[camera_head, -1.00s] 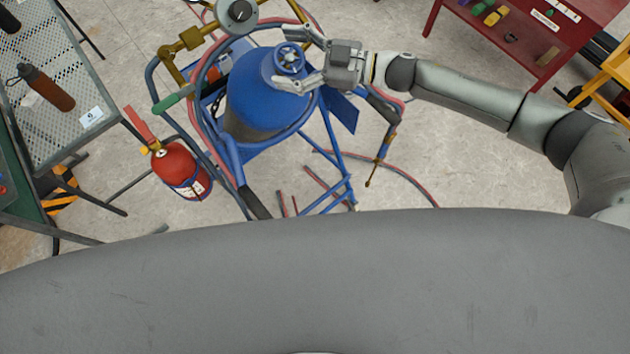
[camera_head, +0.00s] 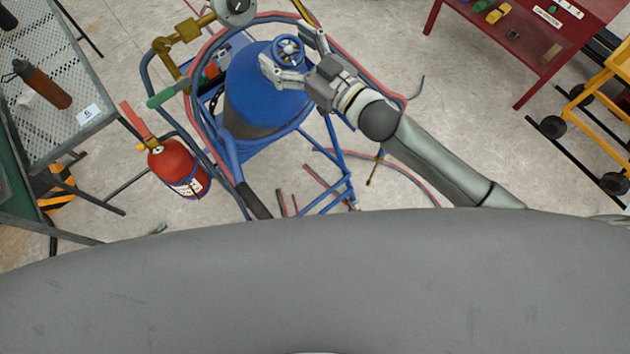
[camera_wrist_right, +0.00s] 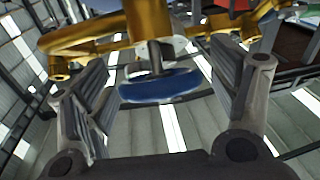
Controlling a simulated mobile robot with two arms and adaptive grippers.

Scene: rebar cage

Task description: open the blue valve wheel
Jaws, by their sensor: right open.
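The blue valve wheel (camera_head: 288,50) sits on top of the blue gas cylinder (camera_head: 262,95) in the head view. My right gripper (camera_head: 290,55) is open, with one finger on each side of the wheel. In the right wrist view the wheel (camera_wrist_right: 160,86) shows as a blue disc on a short stem, between the two open fingers (camera_wrist_right: 165,105). I cannot tell whether either finger touches its rim. My left gripper is not in view.
The cylinder stands in a blue cart frame with red and blue hoses (camera_head: 352,62) around it. A gauge (camera_head: 234,8) and brass fittings (camera_head: 187,31) are close by on the left. A red extinguisher (camera_head: 178,168) stands left, a red table (camera_head: 520,40) at upper right.

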